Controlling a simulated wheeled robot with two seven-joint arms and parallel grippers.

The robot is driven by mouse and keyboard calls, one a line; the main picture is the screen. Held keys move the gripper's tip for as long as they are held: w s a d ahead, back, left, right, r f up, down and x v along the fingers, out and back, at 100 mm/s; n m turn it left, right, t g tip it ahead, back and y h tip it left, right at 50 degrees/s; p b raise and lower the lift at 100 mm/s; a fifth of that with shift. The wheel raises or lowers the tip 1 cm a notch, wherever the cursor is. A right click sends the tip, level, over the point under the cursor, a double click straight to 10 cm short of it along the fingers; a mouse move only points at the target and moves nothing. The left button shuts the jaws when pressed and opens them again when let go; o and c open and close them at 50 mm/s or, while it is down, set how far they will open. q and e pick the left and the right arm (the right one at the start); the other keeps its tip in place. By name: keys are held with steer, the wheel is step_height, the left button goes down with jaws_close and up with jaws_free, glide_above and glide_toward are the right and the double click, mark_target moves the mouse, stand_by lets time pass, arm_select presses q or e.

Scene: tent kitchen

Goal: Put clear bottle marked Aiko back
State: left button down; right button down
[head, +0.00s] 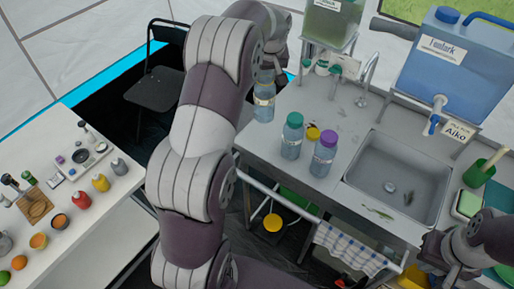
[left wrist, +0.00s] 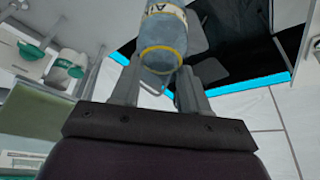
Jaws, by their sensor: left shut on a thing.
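My left gripper (head: 268,72) is shut on a clear bluish bottle (head: 264,103) beside the left end of the sink counter. The gripper hides the bottle's top. In the left wrist view the bottle (left wrist: 163,48) sits between the fingers, and its pale label with yellow edges shows letters starting "AI". A sign reading "Aiko" (head: 459,132) is by the tap of the blue water tank (head: 450,65). Part of my right arm shows at the lower right, but I cannot make out its gripper.
On the sink counter (head: 345,110) stand a teal-capped bottle (head: 291,140), a purple-capped bottle (head: 323,157) and a yellow-capped one (head: 312,136) between them. The sink basin (head: 385,165) is to their right. A white table (head: 100,215) with fruit and jars is at left, and a dark chair (head: 158,90) behind.

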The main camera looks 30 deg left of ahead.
mark_target(265, 99)
arm_select(q)
steer(key=shift+d, duration=0.1)
step_height(265, 99, down, 10)
steer(key=shift+w+r+p, duration=0.1)
steer(key=shift+r+p, duration=0.05)
steer(key=shift+p, duration=0.9)
steer(key=shift+w+a+f, duration=0.15)
steer(key=shift+a+f, duration=0.05)
steer(key=shift+f+b, duration=0.2)
steer(key=shift+b, duration=0.1)
steer(key=c, duration=0.6)
jaws_free()
steer(key=shift+r, duration=0.1)
steer(key=shift+o, duration=0.2)
